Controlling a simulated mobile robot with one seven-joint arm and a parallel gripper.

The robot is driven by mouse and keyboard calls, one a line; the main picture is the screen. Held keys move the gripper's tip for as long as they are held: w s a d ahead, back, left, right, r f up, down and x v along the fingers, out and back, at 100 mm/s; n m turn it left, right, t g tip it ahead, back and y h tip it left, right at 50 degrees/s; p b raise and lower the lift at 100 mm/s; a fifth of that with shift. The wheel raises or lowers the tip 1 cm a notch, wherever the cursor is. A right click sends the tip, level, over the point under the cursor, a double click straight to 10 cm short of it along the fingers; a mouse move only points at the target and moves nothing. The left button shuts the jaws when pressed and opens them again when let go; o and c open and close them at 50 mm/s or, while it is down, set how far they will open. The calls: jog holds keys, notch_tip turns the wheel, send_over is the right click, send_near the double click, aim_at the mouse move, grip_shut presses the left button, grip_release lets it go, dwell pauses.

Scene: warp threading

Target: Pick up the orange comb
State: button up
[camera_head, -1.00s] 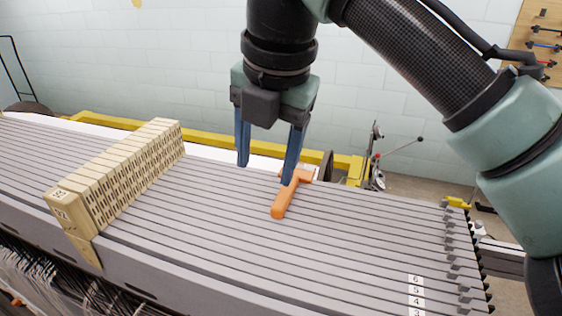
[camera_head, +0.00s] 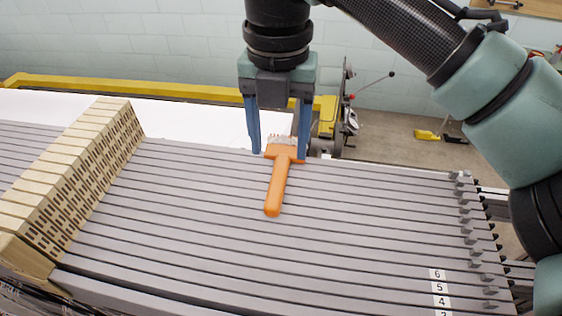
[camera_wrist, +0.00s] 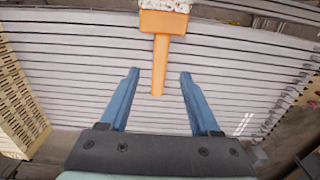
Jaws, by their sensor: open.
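The orange comb (camera_head: 276,188) lies on the grey slatted surface, its handle toward the front and its wide toothed head at the back. In the wrist view the comb (camera_wrist: 161,62) has its handle end near the middle of the gap between the fingers, with its head farther out. My gripper (camera_head: 279,154) is open and empty. In the head view its two blue fingers appear on either side of the comb's head. In the wrist view my gripper (camera_wrist: 157,72) shows its fingers apart from the handle. The exact height above the comb is hard to tell.
Grey slats (camera_head: 350,230) spread around the comb and are mostly clear. A beige slotted block row (camera_head: 75,170) stands at the left. A yellow beam (camera_head: 150,88) and a metal mechanism (camera_head: 345,120) are behind. Number labels (camera_head: 440,288) sit at front right.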

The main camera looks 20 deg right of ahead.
aim_at(280, 169)
jog(key=shift+w+d+f+p, duration=0.15)
jog(key=shift+f+p, duration=1)
jog(key=shift+f, duration=1.6)
grip_shut()
